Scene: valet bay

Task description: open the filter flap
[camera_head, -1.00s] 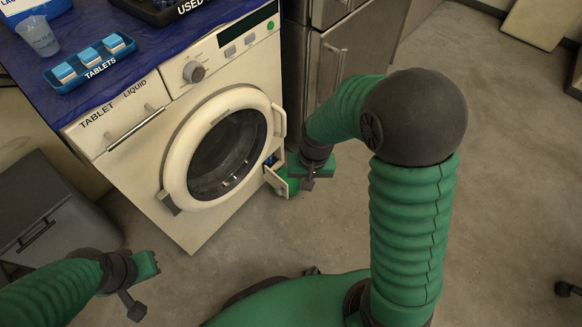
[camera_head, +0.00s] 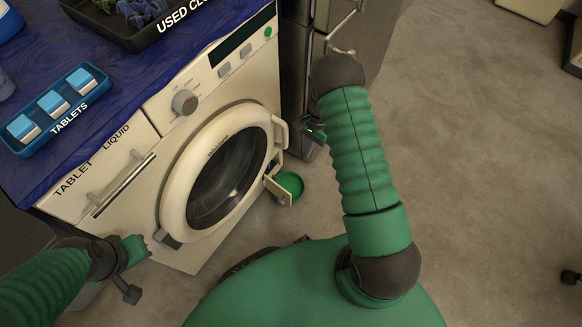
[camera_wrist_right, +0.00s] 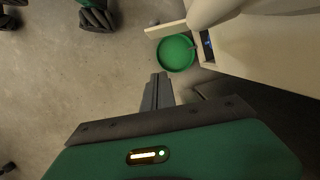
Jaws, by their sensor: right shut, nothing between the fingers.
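The filter flap (camera_head: 278,190) is a small cream panel at the lower right of the washing machine's front. It stands swung outward, with the dark filter recess (camera_head: 272,166) showing behind it. The right wrist view shows the flap (camera_wrist_right: 165,29) and the recess (camera_wrist_right: 207,44) too. My right gripper (camera_head: 315,130) is above and to the right of the flap, partly hidden by my arm. In the wrist view its fingers (camera_wrist_right: 157,92) are together, empty and apart from the flap. My left gripper (camera_head: 137,251) is left of the machine's door; its fingers are unclear.
A green round dish (camera_head: 290,185) sits on the floor beside the flap. The round door (camera_head: 170,190) is shut. A grey metal cabinet (camera_head: 350,60) stands right of the machine. The blue-covered top holds a tablets tray (camera_head: 57,107). The floor to the right is largely clear.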

